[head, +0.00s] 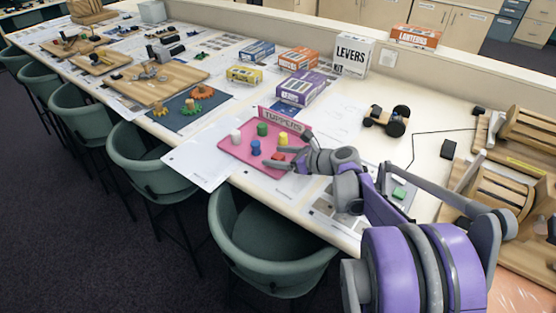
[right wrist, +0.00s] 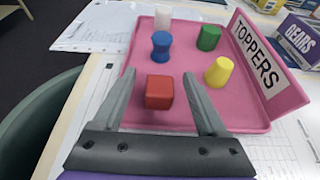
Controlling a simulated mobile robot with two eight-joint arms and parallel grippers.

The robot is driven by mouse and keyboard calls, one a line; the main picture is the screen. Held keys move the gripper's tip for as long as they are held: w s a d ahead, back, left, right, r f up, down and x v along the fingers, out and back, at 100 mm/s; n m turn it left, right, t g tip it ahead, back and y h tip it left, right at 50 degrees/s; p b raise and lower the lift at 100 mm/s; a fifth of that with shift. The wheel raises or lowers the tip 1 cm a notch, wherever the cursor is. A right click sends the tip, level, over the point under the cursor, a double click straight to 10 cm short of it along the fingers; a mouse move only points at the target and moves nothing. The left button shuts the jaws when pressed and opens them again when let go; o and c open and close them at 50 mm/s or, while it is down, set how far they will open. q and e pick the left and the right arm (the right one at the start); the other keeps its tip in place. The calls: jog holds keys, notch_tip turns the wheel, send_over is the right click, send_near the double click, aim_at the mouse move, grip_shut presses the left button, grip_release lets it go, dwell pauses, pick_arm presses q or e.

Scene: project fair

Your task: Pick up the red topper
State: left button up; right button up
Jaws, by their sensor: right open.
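The red topper (right wrist: 159,92) is a small block on the pink tray (right wrist: 240,115) in the right wrist view. In the head view the red topper (head: 278,156) shows beside my right gripper (head: 279,157). My right gripper (right wrist: 158,98) is open, with one finger on each side of the red topper and gaps between them. A blue topper (right wrist: 161,46), a white one (right wrist: 163,18), a green one (right wrist: 209,38) and a yellow one (right wrist: 219,71) stand farther in on the tray. My left gripper is not in view.
A sign reading TOPPERS (right wrist: 258,58) stands along the tray's right edge in the wrist view. Boxes such as the purple gears box (head: 301,88) are behind. A wheeled car (head: 387,120) is to the right. Green chairs (head: 268,235) line the table's front.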

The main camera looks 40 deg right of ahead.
grip_shut()
jog(key=shift+r, duration=0.15)
